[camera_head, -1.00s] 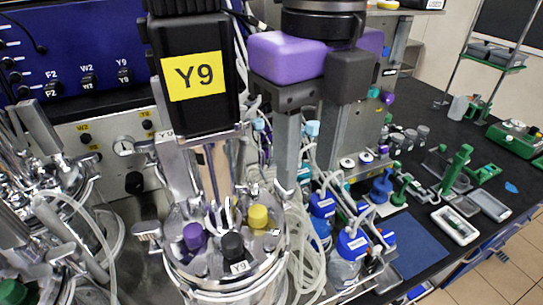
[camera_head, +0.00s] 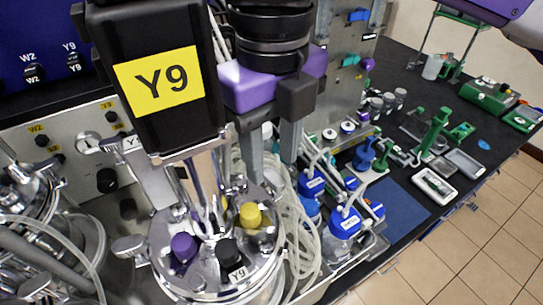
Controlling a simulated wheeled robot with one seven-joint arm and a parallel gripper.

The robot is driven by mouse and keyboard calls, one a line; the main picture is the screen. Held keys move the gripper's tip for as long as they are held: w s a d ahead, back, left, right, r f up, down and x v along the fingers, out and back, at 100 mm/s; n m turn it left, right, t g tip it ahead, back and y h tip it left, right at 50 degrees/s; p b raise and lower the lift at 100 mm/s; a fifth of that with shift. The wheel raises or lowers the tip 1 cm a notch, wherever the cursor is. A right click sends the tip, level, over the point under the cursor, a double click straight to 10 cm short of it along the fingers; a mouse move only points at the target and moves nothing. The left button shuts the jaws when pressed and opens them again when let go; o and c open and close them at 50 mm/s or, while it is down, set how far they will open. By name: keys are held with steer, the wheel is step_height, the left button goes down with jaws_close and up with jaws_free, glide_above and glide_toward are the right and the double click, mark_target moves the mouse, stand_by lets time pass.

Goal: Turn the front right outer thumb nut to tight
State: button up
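The Y9 vessel has a round metal lid (camera_head: 205,268) with purple, black and yellow caps. A thumb nut (camera_head: 128,246) with a wide silver head stands at the lid's left edge. I cannot single out the front right outer thumb nut among the fittings and hoses. My gripper (camera_head: 273,165), purple and black with grey fingers, hangs over the back right of the lid, beside the Y9 box. Its two fingers point down and stand apart, with nothing seen between them. The fingertips are partly lost against the hoses, and I cannot tell whether they touch anything.
The black Y9 box (camera_head: 160,85) with its yellow label rises above the lid, left of my gripper. Clear hoses (camera_head: 300,235) hang at the lid's right. Blue-capped bottles (camera_head: 345,222) stand beyond them. Another vessel (camera_head: 40,225) is at left. The black bench continues at right.

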mark_target(274, 180)
steer(key=shift+f, duration=1.2)
jaws_close()
